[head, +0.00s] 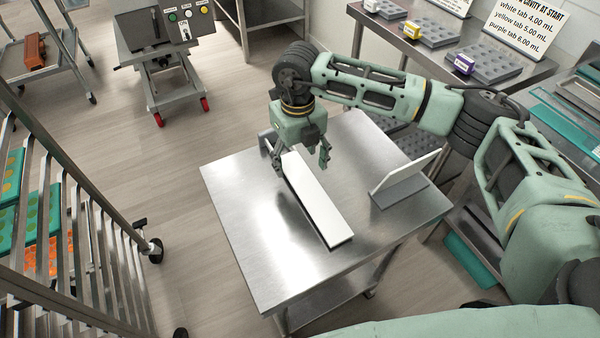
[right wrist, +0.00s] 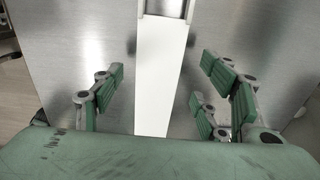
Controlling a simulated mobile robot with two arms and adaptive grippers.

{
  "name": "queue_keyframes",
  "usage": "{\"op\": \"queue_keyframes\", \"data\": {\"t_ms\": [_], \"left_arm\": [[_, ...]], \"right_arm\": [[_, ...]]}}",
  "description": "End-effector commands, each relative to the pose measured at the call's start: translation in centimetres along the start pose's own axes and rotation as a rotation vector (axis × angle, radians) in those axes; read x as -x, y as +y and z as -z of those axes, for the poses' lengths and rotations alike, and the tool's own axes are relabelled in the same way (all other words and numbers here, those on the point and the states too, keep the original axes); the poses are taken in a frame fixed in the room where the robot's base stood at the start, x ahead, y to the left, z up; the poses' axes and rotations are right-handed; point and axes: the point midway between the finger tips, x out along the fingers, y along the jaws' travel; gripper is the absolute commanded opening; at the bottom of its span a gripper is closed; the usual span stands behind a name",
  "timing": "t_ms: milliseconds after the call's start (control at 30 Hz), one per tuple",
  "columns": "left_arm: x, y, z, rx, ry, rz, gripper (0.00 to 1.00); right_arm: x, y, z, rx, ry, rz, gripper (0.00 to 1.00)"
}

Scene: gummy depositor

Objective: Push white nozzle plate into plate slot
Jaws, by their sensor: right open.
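A long white nozzle plate (head: 318,205) lies flat on a steel table (head: 235,190). In the right wrist view the white plate (right wrist: 162,75) runs up the middle of the picture to a grey frame or channel (right wrist: 165,8) at the top edge; how far the plate is inside it I cannot tell. My right gripper (head: 301,163) is open above the plate's far part, its fingers spread to either side. The right wrist view shows the fingers (right wrist: 163,85) apart with nothing between them gripped. The plate slot is not clearly seen. My left gripper is out of view.
A blank white panel on a grey stand (head: 402,190) stands at the table's right. A grey bracket (head: 264,139) is at the table's far edge. A rack (head: 75,240) stands at left, and a bench with grey molds (head: 490,62) at the back right. The table's left part is clear.

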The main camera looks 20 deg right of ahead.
Motion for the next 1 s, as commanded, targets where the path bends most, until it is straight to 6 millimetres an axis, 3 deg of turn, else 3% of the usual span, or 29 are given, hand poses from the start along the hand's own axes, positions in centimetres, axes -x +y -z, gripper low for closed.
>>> {"op": "queue_keyframes", "data": {"t_ms": [200, 467, 1000], "left_arm": [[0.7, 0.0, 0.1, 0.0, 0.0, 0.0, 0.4], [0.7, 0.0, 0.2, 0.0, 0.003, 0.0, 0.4], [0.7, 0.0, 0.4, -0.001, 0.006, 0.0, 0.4]], "right_arm": [[-2.6, 0.2, 0.0, 0.002, 0.001, -0.001, 0.67], [-3.0, 0.2, -0.1, 0.002, 0.0, -0.003, 0.67], [-2.9, 0.2, -0.1, 0.002, -0.001, -0.003, 0.21]]}}
